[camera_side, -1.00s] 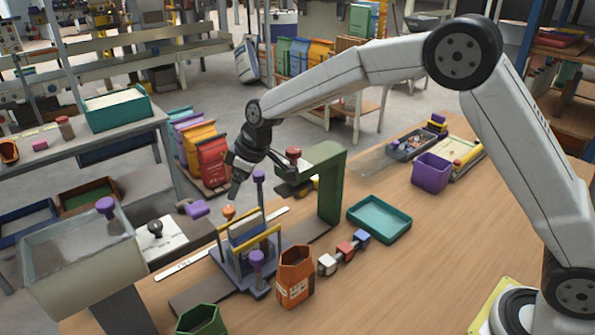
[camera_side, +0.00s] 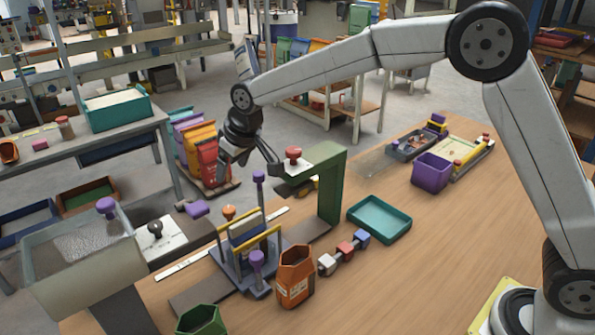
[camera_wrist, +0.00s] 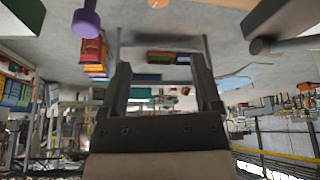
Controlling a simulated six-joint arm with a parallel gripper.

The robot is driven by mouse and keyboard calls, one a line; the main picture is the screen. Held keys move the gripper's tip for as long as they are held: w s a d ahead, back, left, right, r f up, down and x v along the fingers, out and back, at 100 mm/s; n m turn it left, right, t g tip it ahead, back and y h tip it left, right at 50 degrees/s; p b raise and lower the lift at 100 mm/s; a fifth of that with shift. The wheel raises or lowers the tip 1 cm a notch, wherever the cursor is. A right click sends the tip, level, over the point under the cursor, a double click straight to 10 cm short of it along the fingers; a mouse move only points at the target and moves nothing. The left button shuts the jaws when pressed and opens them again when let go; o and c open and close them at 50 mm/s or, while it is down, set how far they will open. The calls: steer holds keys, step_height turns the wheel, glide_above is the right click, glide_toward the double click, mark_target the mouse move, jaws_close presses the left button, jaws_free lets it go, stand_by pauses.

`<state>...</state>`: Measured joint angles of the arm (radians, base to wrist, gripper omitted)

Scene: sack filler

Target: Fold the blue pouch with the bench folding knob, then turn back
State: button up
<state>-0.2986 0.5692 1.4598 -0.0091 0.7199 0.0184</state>
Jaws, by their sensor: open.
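A blue pouch (camera_side: 245,236) with a pale top appears to stand upright in the grey clamp fixture (camera_side: 230,265), between two yellow bars. Purple knobs stand on posts at the fixture's back (camera_side: 258,177) and front (camera_side: 257,258). An orange knob (camera_side: 229,212) sits at its left, and another purple knob (camera_side: 196,208) lies further left. I cannot tell which is the folding knob. My gripper (camera_side: 248,165) is open and empty, above the fixture's far side and clear of the knobs. Its spread fingers also show in the wrist view (camera_wrist: 160,75), with nothing between them.
A green press frame (camera_side: 331,188) with a red knob (camera_side: 293,153) stands close right of my gripper. An orange open pouch (camera_side: 295,278), small blocks (camera_side: 345,250) and a teal tray (camera_side: 380,219) are on the bench. A hopper (camera_side: 75,285) stands left.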

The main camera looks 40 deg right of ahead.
glide_toward(228, 209)
steer(key=f, duration=0.1)
steer(key=shift+w+d+f, duration=0.1)
steer(key=shift+w+f, duration=0.05)
steer(key=shift+w, duration=0.1)
steer(key=shift+x, duration=3.85)
jaws_close()
